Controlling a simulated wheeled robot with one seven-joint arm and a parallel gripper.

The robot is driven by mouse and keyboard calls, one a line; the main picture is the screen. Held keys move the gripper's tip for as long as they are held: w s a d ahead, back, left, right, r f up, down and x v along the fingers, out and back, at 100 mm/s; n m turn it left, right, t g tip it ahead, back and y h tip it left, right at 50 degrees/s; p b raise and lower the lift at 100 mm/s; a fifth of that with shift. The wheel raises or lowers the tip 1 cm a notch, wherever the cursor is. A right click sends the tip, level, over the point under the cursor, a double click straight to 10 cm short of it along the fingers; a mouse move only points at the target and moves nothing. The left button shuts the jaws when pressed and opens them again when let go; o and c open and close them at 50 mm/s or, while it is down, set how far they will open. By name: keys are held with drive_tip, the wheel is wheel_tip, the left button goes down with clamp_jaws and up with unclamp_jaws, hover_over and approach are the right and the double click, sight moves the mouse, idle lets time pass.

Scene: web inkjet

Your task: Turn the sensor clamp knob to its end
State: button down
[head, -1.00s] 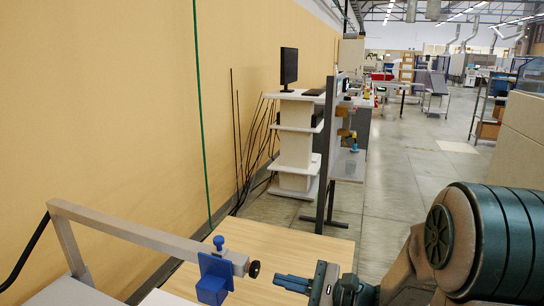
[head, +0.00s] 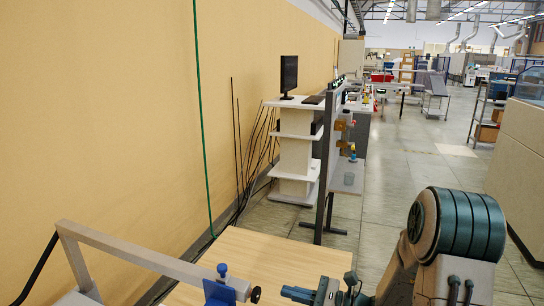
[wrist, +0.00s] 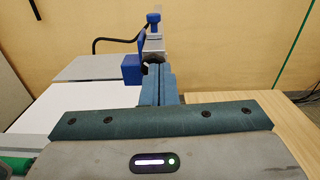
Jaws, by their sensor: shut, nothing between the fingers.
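A grey bar reaches over the table and carries a blue sensor block (head: 219,292) near its end. A small blue knob (head: 222,269) stands on top of the block, and a round black knob (head: 255,295) sits at the bar's end. I cannot tell which is the clamp knob. My gripper (head: 284,291) is shut and empty, just right of the black knob with a small gap in the head view. In the wrist view my shut fingers (wrist: 158,72) point at the bar's end. The blue block (wrist: 131,69) is left of them and the blue knob (wrist: 153,18) above; the fingers partly hide the black knob.
A wooden tabletop (head: 265,255) lies around and beyond the bar, bare where seen. A tan wall (head: 110,120) runs along the left. A white shelf stand (head: 295,155) with a monitor stands farther back. Open floor (head: 400,200) is at the right.

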sight(254, 294)
drive_tip(key=w+a+f+m+p, duration=0.1)
drive_tip(key=w+a+m+p, duration=0.2)
drive_tip(key=p, duration=0.6)
drive_tip(key=a+m, duration=0.2)
drive_tip(key=m, duration=0.1)
drive_tip(key=shift+w+a+m+p, duration=0.25)
drive_tip(key=shift+w+m+p, duration=0.05)
drive_tip(key=shift+w+p, duration=0.1)
drive_tip(key=shift+s+f, duration=0.1)
drive_tip(key=shift+s, duration=0.05)
idle(0.7)
drive_tip(key=shift+s, duration=0.15)
drive_tip(key=shift+s+a+r+p, duration=0.3)
drive_tip(key=shift+s+a+r, duration=0.05)
drive_tip(key=shift+s+r, duration=0.35)
drive_tip(key=shift+s+f, duration=0.1)
drive_tip(key=shift+s, duration=0.15)
idle(0.4)
